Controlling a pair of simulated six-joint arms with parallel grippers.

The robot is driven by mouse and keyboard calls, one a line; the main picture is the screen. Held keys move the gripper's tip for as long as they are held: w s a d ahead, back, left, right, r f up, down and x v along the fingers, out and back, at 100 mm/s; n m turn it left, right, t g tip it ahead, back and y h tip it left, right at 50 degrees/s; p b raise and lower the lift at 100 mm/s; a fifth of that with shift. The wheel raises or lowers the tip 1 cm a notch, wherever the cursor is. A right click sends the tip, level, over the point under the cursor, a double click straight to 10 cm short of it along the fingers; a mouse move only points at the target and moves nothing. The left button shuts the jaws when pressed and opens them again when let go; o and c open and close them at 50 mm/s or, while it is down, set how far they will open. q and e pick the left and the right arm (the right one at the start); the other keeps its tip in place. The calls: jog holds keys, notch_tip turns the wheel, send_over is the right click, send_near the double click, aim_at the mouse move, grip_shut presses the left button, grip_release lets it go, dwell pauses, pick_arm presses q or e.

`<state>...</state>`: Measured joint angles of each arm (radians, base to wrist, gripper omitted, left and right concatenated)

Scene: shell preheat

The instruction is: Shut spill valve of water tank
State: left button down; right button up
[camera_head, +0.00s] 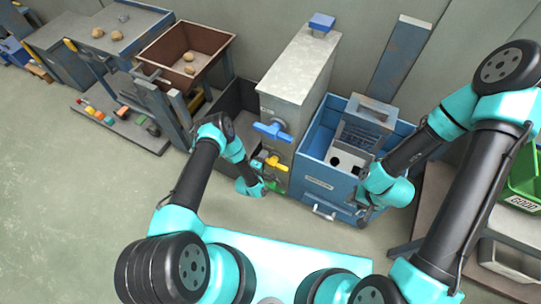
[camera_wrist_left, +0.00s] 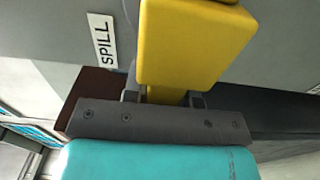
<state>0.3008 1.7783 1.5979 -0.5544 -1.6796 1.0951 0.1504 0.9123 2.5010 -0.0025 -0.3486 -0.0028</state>
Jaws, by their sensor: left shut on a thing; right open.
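The water tank (camera_head: 292,75) is a tall pale grey box with a blue valve handle (camera_head: 272,130) on its front. Below that is a yellow valve handle (camera_head: 276,163). In the left wrist view the yellow spill valve handle (camera_wrist_left: 192,45) fills the upper middle, beside a white SPILL label (camera_wrist_left: 105,42). My left gripper (camera_wrist_left: 163,98) is shut on the yellow handle, its two fingers on either side of the handle's lower end. My right gripper (camera_head: 364,210) is open, low at the front right of the blue cabinet; its fingertips are hard to make out.
A blue cabinet (camera_head: 325,182) with an open top stands right of the tank. A brown bin (camera_head: 165,45) with lumps inside and a low board (camera_head: 120,122) with small coloured objects are at left. A green crate (camera_head: 522,182) is at far right. The floor at left is clear.

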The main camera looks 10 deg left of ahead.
pick_arm(q)
jog(key=shift+f, duration=0.1)
dwell(0.4)
jog(key=c, duration=0.9)
grip_release()
jog(key=v, duration=1.7)
jog(key=shift+s+a, duration=0.15)
jog(key=shift+s, duration=0.05)
